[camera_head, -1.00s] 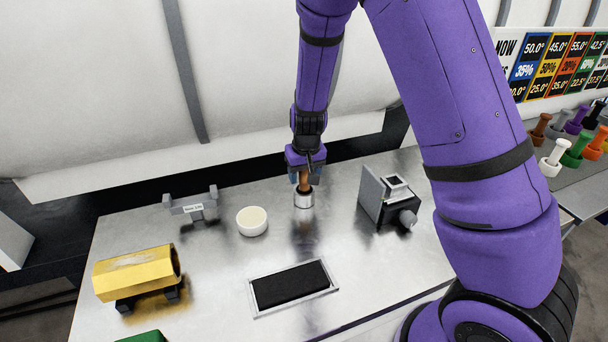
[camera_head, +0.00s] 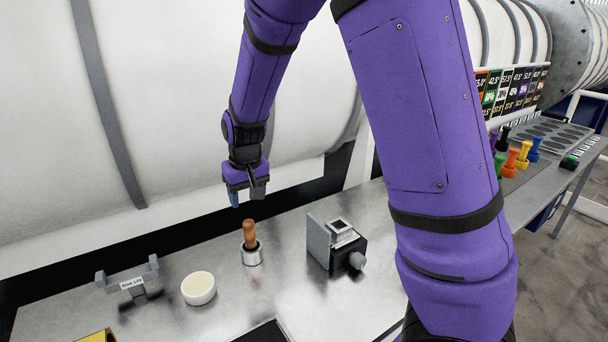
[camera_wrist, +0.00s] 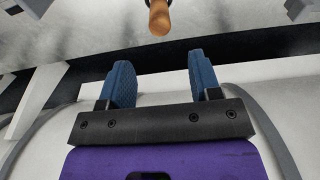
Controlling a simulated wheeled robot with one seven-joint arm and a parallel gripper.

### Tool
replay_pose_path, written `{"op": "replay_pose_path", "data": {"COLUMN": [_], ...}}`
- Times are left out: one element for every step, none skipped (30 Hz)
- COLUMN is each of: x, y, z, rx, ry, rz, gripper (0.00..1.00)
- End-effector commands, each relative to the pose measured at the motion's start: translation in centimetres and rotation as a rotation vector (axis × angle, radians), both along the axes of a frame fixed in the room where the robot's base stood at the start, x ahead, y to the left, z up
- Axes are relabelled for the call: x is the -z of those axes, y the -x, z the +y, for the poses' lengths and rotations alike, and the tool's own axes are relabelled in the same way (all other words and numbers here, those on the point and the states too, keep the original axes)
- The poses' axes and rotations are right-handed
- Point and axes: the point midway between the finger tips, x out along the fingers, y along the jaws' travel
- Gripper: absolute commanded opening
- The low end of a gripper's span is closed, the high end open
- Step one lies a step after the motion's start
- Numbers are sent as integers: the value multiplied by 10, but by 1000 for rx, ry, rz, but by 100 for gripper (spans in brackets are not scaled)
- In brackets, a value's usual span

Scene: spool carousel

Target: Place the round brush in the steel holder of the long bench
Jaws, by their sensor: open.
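The round brush (camera_head: 249,234) stands upright in the steel holder (camera_head: 252,255) on the long bench (camera_head: 225,300), with its brown wooden handle up. The brush's lower end is hidden inside the holder. My gripper (camera_head: 246,198) is open and empty, above the handle and apart from it. In the wrist view the two blue fingers of my gripper (camera_wrist: 160,82) are spread with nothing between them. The brush handle (camera_wrist: 159,17) shows beyond the fingertips at the top of that view.
A white bowl (camera_head: 198,288) and a grey bracket (camera_head: 128,279) are left of the holder. A grey and black device with a knob (camera_head: 338,243) is to its right. Several coloured pegs (camera_head: 517,158) stand farther right. A large white cylinder rises behind the bench.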

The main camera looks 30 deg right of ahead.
Motion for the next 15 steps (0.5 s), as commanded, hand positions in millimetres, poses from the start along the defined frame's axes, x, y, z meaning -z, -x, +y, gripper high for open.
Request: {"op": "replay_pose_path", "data": {"x": [-4,-8,-15,-20,-27,-38,-46,-54,-65,-72,-80,-90,-97,-104,-113], "y": [2,4,8,12,16,23,29,35,43,50,57,66,73,80,90], "z": [-2,-3,-5,-6,-8,-11,-13,-16,-19,-21,-24,-27,-29,-31,-34], "rx": [2,3,4,5,5,5,6,5,5,4,3,2,1,0,-2], "ry": [-6,-12,-22,-30,-39,-52,-63,-73,-86,-94,-101,-109,-115,-120,-126], "rz": [-3,-5,-9,-12,-17,-24,-29,-35,-44,-50,-56,-67,-74,-81,-93], "gripper": [58,58,58,58,58,58,58,58,58,58,58,58,58,58,58]}}
